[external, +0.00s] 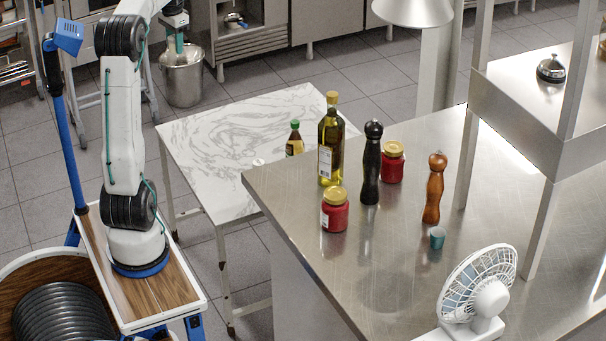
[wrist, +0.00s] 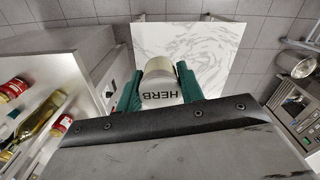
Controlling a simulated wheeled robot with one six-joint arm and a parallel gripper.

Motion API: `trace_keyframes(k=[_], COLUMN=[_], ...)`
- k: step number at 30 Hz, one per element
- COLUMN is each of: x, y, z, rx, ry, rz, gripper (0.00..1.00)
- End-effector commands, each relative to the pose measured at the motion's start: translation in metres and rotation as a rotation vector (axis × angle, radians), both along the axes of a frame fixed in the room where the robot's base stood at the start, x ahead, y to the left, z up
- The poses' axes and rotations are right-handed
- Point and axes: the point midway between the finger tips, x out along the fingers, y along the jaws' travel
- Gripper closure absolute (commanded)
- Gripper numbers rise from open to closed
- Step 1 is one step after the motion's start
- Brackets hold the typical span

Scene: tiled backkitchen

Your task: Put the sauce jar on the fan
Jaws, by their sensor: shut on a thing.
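My gripper (wrist: 160,72) is shut on a jar with a white label reading HERB (wrist: 160,96); its green fingers press on both sides of it. In the external view only part of my gripper (external: 179,42) shows, at the top left near a metal bucket, far from the counter. Two red sauce jars with yellow lids stand upright on the steel counter: one at the near left edge (external: 335,213), one further back (external: 392,166). The white fan (external: 480,285) stands at the counter's front right. The fan is not visible in the wrist view.
An oil bottle (external: 331,145), a black mill (external: 371,165), a wooden mill (external: 434,190) and a small teal cup (external: 437,238) stand around the sauce jars. A marble-topped table (external: 220,145) is left of the counter, mostly clear. A steel shelf frame (external: 520,110) rises at right.

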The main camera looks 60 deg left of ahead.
Motion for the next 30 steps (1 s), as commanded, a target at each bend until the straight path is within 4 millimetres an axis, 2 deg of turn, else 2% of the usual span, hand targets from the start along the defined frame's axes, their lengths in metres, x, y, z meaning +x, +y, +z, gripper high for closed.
trace_keyframes(k=[3,8,17,20,23,26,30], x=[0.000,0.001,0.061,0.088,0.120,0.155,0.197], y=[0.001,0.000,-0.041,-0.064,-0.096,-0.136,-0.200], z=[0.028,0.058,0.053,0.053,0.053,0.054,0.053], rx=[0.004,0.004,0.000,0.000,0.000,0.000,0.000], ry=[-0.002,-0.002,0.000,0.000,0.000,0.000,0.000], rz=[0.000,-0.001,-0.136,-0.201,-0.283,-0.379,-0.518], gripper=[0.91,0.91,0.91,0.91,0.91,0.91,0.91])
